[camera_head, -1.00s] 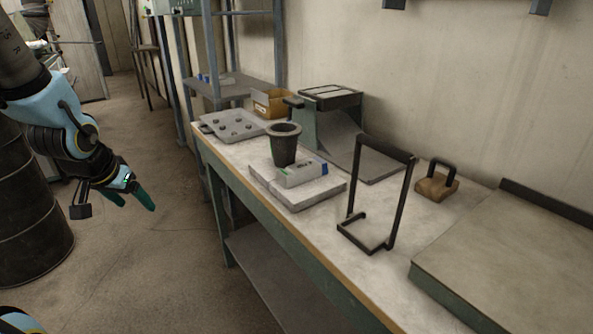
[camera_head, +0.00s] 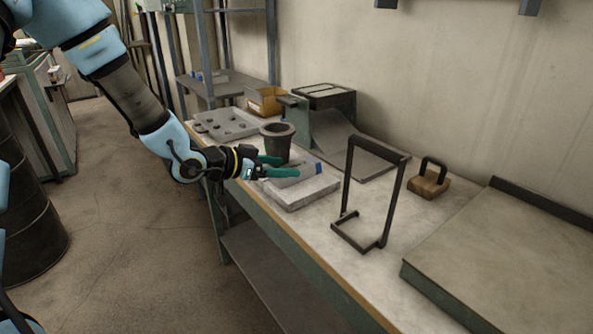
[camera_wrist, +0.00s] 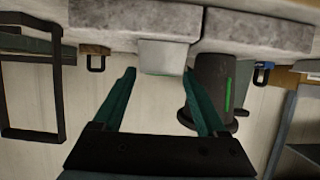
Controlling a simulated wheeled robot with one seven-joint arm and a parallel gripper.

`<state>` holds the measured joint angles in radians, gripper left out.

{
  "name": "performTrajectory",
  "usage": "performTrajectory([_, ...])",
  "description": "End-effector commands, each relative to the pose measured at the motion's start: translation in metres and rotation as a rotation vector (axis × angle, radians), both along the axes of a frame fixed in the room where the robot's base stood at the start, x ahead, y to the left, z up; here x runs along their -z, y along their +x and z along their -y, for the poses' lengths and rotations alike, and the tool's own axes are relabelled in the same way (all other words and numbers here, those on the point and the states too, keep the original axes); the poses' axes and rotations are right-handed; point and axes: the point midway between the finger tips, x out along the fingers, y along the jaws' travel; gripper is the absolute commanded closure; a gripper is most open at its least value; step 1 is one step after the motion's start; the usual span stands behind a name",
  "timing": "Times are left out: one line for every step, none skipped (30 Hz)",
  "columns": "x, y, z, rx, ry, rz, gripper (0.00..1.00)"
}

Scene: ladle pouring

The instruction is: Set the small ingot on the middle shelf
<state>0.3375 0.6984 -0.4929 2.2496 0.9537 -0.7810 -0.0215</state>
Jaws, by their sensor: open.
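In the wrist view, which looks upside down, the ingot (camera_wrist: 163,57) sits ahead between the open fingertips (camera_wrist: 160,74). I cannot tell whether the fingers touch it. A metal rack at the back left has a grey shelf (camera_head: 235,80) with a small blue thing on it, and another shelf above.
A dark crucible (camera_head: 277,146) stands close beside the ingot and my fingers. Behind are a moulded tray (camera_head: 228,123), a cardboard box (camera_head: 264,101) and a ramped metal stand (camera_head: 352,150). A black frame (camera_head: 348,190) and a handled block (camera_head: 428,182) stand to the right.

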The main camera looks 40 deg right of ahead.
Motion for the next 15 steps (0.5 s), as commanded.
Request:
performTrajectory([0.0,-0.001,0.005,0.001,0.0,-0.002,0.25])
performTrajectory([0.001,-0.002,0.009,0.001,0.0,-0.003,0.25])
performTrajectory([0.002,-0.003,0.014,0.002,0.001,-0.003,0.25])
performTrajectory([0.003,-0.003,0.019,0.002,0.001,-0.002,0.25])
performTrajectory([0.005,-0.003,0.024,0.002,0.0,-0.003,0.25])
performTrajectory([0.007,-0.004,0.029,0.002,0.001,-0.003,0.25])
performTrajectory([0.009,-0.004,0.033,0.001,0.001,-0.003,0.25])
performTrajectory([0.011,-0.004,0.037,0.001,0.001,-0.001,0.25])
performTrajectory([0.013,-0.004,0.04,0.001,0.001,-0.001,0.25])
performTrajectory([0.014,-0.004,0.042,0.0,0.001,-0.001,0.25])
performTrajectory([0.015,-0.004,0.044,0.0,0.001,0.0,0.25])
performTrajectory([0.016,-0.004,0.046,0.0,0.001,-0.001,0.25])
performTrajectory([0.016,-0.004,0.047,-0.001,0.001,0.0,0.25])
performTrajectory([0.017,-0.004,0.047,-0.001,0.001,0.0,0.25])
performTrajectory([0.017,-0.004,0.047,-0.001,0.001,0.0,0.25])
